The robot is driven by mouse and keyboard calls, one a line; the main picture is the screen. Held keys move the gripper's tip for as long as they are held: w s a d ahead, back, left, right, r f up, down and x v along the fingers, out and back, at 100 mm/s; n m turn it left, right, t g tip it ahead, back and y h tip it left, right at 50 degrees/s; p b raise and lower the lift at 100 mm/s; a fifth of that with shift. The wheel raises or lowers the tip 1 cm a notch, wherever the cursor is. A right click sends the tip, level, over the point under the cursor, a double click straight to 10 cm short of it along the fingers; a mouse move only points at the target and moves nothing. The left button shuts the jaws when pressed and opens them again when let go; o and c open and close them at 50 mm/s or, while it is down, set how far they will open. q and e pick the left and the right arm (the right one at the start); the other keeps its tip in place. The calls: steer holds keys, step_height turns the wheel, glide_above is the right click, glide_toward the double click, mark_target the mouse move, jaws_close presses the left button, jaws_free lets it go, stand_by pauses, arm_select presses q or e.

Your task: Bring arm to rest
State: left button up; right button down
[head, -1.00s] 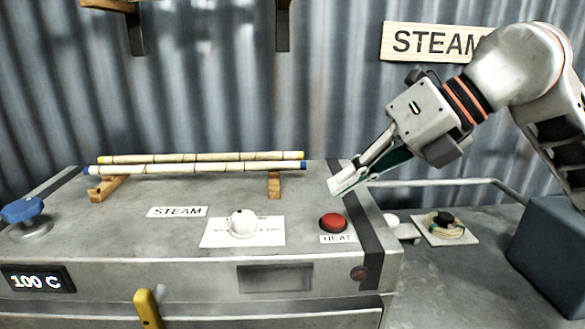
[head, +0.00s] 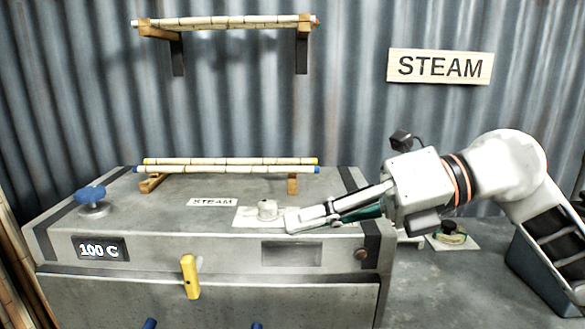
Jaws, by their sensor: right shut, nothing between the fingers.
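My right gripper (head: 300,219) is shut and empty. Its arm comes in from the right and its fingertips point left, over the front part of the grey steam box (head: 110,220) top. In the picture the tips lie just right of the white dial (head: 267,208) on its pale plate. I cannot tell whether they touch anything. The display (head: 101,250) reads 100 C. My left gripper is not in view.
Two rattan poles (head: 230,165) lie on wooden rests on the box. A blue knob (head: 90,195) is at the left, a yellow handle (head: 190,276) in front. A coil (head: 452,233) sits on the bench at right.

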step_height(320, 180, up, 6)
steer(key=s+m+y, duration=0.1)
steer(key=m+y, duration=0.1)
steer(key=y, duration=0.6)
steer(key=w+d+f+m+t+h, duration=0.1)
steer(key=w+d+m+t+h, duration=0.25)
steer(key=d+m+t, duration=0.45)
steer(key=w+d+f+m+t+h, duration=0.1)
steer(key=w+d+m+t+h, duration=0.3)
steer(key=m+t, duration=0.7)
steer(key=w+d+f+m+h, duration=0.2)
steer(key=d+f+m+h, duration=0.55)
steer(key=f, duration=0.35)
steer(key=w+d+f+m+h, duration=0.2)
steer(key=d+f+m+h, duration=0.6)
steer(key=f, duration=0.4)
steer(key=s+d+f+g+h, duration=0.2)
steer(key=s+d+f+g, duration=0.3)
steer(key=s+f, duration=0.65)
steer(key=s+d+f+g+h, duration=0.2)
steer(key=s+f+g, duration=0.65)
steer(key=f, duration=0.65)
steer(key=w+a+f+m+t+y, duration=0.1)
steer(key=a+f+t+y, duration=0.3)
steer(key=a+f, duration=0.9)
steer(key=a+m+y, duration=0.1)
steer(key=a+y, duration=0.2)
steer(key=shift+w+f, duration=0.15)
steer(key=shift+f, duration=0.1)
